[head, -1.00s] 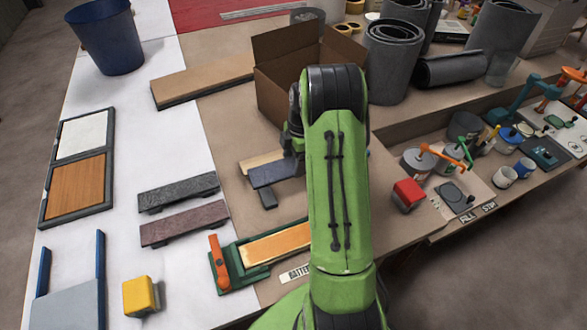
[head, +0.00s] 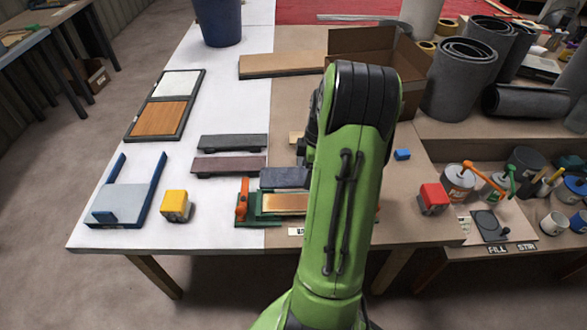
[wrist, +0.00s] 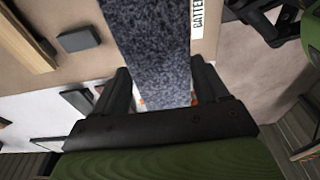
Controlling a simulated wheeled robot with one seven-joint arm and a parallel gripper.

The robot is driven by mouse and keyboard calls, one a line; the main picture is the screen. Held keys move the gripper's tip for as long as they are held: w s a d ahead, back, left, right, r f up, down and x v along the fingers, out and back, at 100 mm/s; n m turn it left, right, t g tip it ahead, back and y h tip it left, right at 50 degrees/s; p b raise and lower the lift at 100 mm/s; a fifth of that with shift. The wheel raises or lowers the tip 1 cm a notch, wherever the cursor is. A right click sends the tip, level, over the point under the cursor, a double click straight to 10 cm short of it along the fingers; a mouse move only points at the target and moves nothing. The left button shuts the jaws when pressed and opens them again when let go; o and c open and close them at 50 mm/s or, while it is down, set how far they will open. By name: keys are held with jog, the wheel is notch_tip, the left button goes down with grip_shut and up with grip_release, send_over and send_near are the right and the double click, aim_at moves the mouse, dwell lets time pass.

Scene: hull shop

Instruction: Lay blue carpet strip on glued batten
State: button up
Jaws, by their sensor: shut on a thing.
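My gripper (wrist: 160,88) is shut on the blue carpet strip (wrist: 150,45), which runs out between its fingers in the wrist view. In the head view the strip (head: 284,178) shows left of my arm, just behind the glued batten (head: 285,203); my arm hides its right part and my fingers. The batten has a glossy amber top and sits in a green fixture (head: 262,221) with an orange lever (head: 242,198). The strip appears raised and apart from the batten, though the exact gap cannot be told. The strip hides the batten in the wrist view.
A yellow block (head: 176,205) and a blue-grey tray (head: 122,203) stand further left. An open cardboard box (head: 410,85) stands behind my arm; a red block (head: 433,197) is to the right.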

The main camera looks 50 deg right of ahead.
jog(key=shift+f+b, duration=0.35)
jog(key=shift+f, duration=0.1)
jog(key=b, duration=0.6)
send_over(306, 202)
jog(key=f, duration=0.7)
jog(key=shift+s+d+f, duration=0.1)
jog(key=shift+d+f, duration=0.1)
jog(key=shift+f, duration=0.1)
jog(key=shift+f, duration=0.25)
jog(key=shift+f+b, duration=0.45)
jog(key=shift+f+b, duration=0.4)
jog(key=shift+f, duration=0.1)
dwell(0.7)
jog(key=o, duration=1.1)
jog(key=shift+r+p, duration=2.85)
jog(key=shift+r, duration=0.75)
